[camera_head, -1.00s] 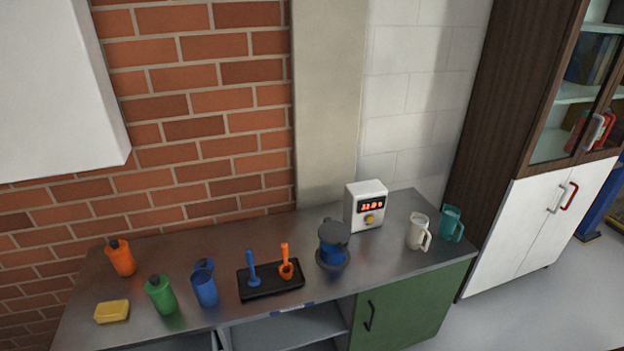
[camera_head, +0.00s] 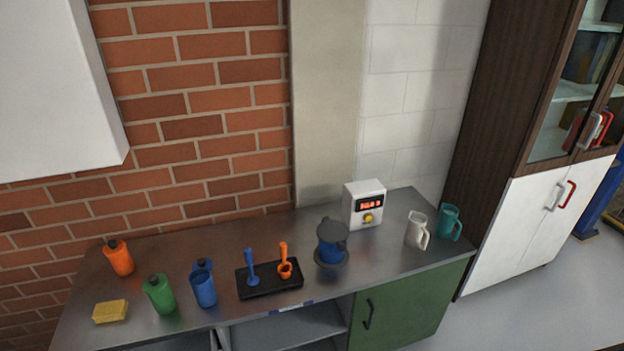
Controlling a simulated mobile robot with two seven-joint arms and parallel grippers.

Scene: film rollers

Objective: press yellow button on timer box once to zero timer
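The white timer box (camera_head: 364,204) stands upright on the metal counter near the wall, right of the middle. Its front has a dark display with lit red digits (camera_head: 370,206), too small to read surely. The yellow button (camera_head: 368,217) sits on the front just below the display and is in clear view. Neither of my grippers is in view, and nothing touches the box.
A blue and dark-grey vessel (camera_head: 332,241) stands just left of the box; a white jug (camera_head: 416,230) and a teal jug (camera_head: 450,222) stand to its right. A black tray (camera_head: 270,281), several bottles and a yellow sponge (camera_head: 110,311) are farther left. Counter before the box is clear.

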